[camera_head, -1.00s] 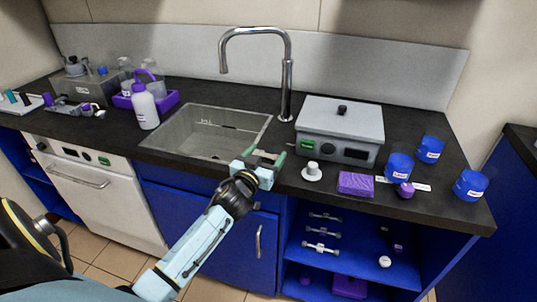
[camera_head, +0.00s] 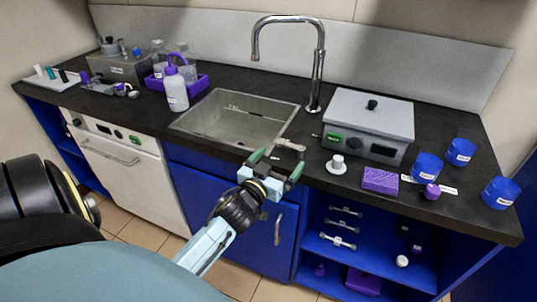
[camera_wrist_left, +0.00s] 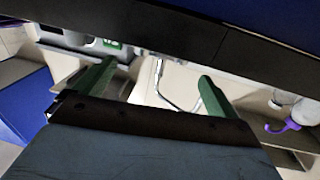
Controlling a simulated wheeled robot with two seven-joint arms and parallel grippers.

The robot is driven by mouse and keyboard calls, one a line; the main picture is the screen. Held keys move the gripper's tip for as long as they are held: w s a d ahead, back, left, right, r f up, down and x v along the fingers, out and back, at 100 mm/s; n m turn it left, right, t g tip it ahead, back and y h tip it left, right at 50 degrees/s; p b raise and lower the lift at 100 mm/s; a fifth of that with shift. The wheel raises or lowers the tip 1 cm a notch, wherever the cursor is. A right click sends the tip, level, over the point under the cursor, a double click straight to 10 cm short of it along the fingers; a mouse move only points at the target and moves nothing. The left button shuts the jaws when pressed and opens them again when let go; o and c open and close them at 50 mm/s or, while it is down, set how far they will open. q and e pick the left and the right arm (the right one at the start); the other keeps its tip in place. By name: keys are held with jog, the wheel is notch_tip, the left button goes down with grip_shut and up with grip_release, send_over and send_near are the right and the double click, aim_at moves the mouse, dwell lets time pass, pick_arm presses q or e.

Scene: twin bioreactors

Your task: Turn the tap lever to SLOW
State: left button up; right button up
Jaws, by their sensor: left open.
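The chrome gooseneck tap (camera_head: 318,70) stands behind the right end of the grey sink (camera_head: 215,125). A small flat grey piece (camera_head: 291,145) lies at the counter's front edge, right of the sink. It may be the tap lever, but I cannot read a SLOW mark on it. My left gripper (camera_head: 276,167) is open and empty, with its green fingers just in front of this piece and apart from it, as far as I can tell. In the left wrist view the open fingers (camera_wrist_left: 155,85) frame the distant tap beyond the dark counter edge. My right gripper is not in view.
A grey box (camera_head: 366,125) with a black knob stands right of the tap. A white bottle (camera_head: 176,90) stands left of the sink. Blue cupboards are below the counter.

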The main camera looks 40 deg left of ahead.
pick_arm(q)
jog(key=s, duration=0.2)
jog(key=s+d, duration=0.1)
jog(key=s, duration=0.2)
jog(key=shift+s, duration=0.15)
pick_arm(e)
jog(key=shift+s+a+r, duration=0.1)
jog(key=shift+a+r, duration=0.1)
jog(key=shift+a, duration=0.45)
